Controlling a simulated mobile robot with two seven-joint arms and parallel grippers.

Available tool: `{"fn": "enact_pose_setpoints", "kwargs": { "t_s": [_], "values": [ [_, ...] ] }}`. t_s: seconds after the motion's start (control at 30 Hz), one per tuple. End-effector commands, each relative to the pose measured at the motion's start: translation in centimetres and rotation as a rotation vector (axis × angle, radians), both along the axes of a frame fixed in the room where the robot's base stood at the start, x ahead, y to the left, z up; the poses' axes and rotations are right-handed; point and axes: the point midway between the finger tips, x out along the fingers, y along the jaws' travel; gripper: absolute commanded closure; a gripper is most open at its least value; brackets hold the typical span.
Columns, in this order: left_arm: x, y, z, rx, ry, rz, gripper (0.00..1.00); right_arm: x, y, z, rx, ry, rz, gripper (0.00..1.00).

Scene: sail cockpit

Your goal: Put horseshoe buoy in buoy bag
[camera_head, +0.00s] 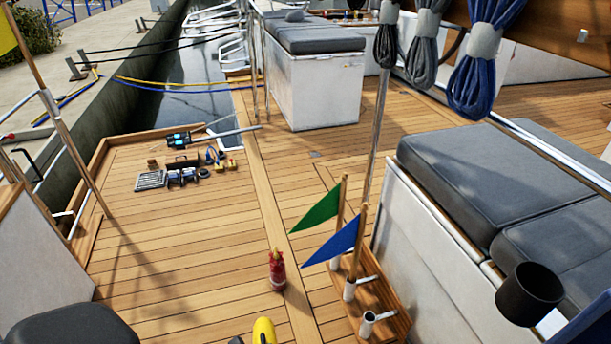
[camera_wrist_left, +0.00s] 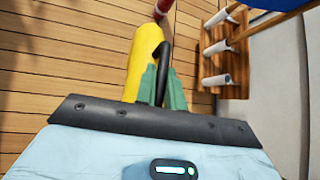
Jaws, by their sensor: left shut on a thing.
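The yellow horseshoe buoy (camera_wrist_left: 144,52) shows in the left wrist view, partly hidden behind my green fingers. Only its rounded yellow end (camera_head: 264,331) shows at the bottom edge of the head view. My left gripper (camera_wrist_left: 160,86) is shut on the buoy, with a black strap or handle (camera_wrist_left: 166,52) rising by the fingertips. I cannot make out the buoy bag in either view. My right gripper is not in view.
A grey-cushioned bench (camera_head: 485,180) is farther right. Tools (camera_head: 186,165) lie at the far left; deck between is clear.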

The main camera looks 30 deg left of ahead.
Motion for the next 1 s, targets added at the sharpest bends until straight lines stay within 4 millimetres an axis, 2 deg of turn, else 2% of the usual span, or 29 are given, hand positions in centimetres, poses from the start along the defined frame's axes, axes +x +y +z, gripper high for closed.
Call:
{"fn": "enact_pose_setpoints", "kwargs": {
  "t_s": [0.27,0.47,0.7,1.0],
  "values": [
    [3.9,0.1,3.3,0.000,-0.015,0.012,1.00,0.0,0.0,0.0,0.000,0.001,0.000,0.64],
    [8.4,-0.1,7.9,0.001,-0.018,0.014,1.00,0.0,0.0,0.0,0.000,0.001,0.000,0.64],
    [13.5,-1.0,15.3,0.003,-0.018,-0.021,1.00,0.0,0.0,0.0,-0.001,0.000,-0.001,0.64],
    [17.1,-2.8,25.2,0.005,-0.017,-0.132,1.00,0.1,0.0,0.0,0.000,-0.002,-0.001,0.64]
  ]
}}
